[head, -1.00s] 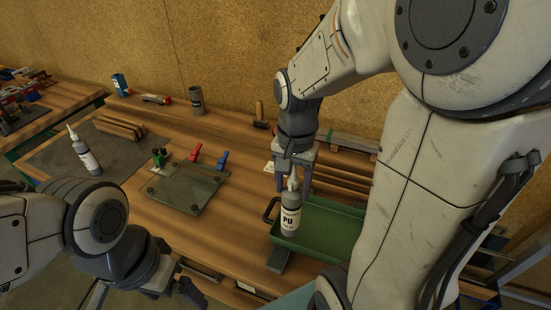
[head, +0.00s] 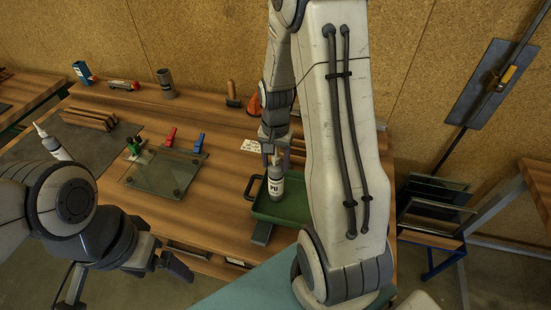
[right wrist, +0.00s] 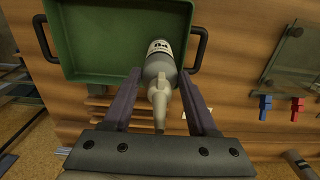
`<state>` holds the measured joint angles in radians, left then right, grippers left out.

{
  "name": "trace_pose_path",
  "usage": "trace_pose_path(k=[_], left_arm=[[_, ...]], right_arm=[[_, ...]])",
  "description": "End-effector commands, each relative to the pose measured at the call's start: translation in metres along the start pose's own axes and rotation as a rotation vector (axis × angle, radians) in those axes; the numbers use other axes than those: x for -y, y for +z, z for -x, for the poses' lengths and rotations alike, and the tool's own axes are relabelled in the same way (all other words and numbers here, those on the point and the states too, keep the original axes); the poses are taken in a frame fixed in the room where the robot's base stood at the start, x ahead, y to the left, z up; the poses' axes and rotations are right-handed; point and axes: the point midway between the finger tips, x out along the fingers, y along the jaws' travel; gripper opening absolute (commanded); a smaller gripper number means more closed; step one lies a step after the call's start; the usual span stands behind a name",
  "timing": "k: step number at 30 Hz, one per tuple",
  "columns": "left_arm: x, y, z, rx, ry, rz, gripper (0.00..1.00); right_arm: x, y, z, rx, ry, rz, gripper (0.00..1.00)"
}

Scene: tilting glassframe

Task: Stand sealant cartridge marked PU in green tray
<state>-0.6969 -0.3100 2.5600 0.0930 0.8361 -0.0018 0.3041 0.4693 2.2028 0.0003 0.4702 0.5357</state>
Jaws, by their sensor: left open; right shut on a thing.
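The PU cartridge (head: 275,184), grey with a white label and pale nozzle, hangs upright, nozzle up, in my right gripper (head: 277,154). The right gripper is shut around its nozzle end, as the right wrist view (right wrist: 160,100) also shows. The green tray (head: 295,212) lies on the bench below. The cartridge (right wrist: 160,60) overlaps the tray's (right wrist: 95,45) near-handle end in the right wrist view; I cannot tell whether its base touches the floor. My right arm hides the tray's right part in the head view. My left gripper (head: 166,262) is open and empty near the bench's front edge.
A second cartridge (head: 55,147) stands on the grey mat at left. A glass pane (head: 160,172) with red, blue and green clamps lies left of the tray. A grey block (head: 262,233) sits by the tray's front-left corner. A tin (head: 166,83) stands behind.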

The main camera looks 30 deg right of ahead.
Motion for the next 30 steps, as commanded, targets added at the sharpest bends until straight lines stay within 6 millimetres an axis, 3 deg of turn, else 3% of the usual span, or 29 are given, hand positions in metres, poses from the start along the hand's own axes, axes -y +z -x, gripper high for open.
trace_pose_path(k=[10,11,12,13,23,26,30], left_arm=[[0.0,0.0,-0.003,0.0,0.0,0.0,0.93],[0.0,0.0,-0.003,0.0,0.0,0.0,0.93],[0.0,0.0,-0.002,0.0,0.0,0.0,0.93],[0.0,0.0,-0.002,0.0,0.0,0.0,0.93],[0.0,0.0,-0.001,0.0,0.0,0.0,0.93],[0.0,0.0,-0.002,0.0,0.0,0.0,0.93],[0.0,0.0,-0.006,0.0,0.0,0.001,0.93]], right_arm=[[0.0,0.0,-0.004,-0.001,-0.001,0.0,0.0],[0.0,0.0,-0.004,-0.001,0.0,0.0,0.66],[0.0,0.0,-0.003,-0.001,0.0,0.0,0.82],[0.0,0.0,-0.003,-0.001,0.0,0.0,0.89],[0.0,0.0,-0.001,-0.001,0.0,0.0,0.89],[0.001,-0.001,0.006,-0.004,-0.002,0.0,0.89],[0.001,-0.001,0.03,-0.008,-0.005,0.0,0.89]])
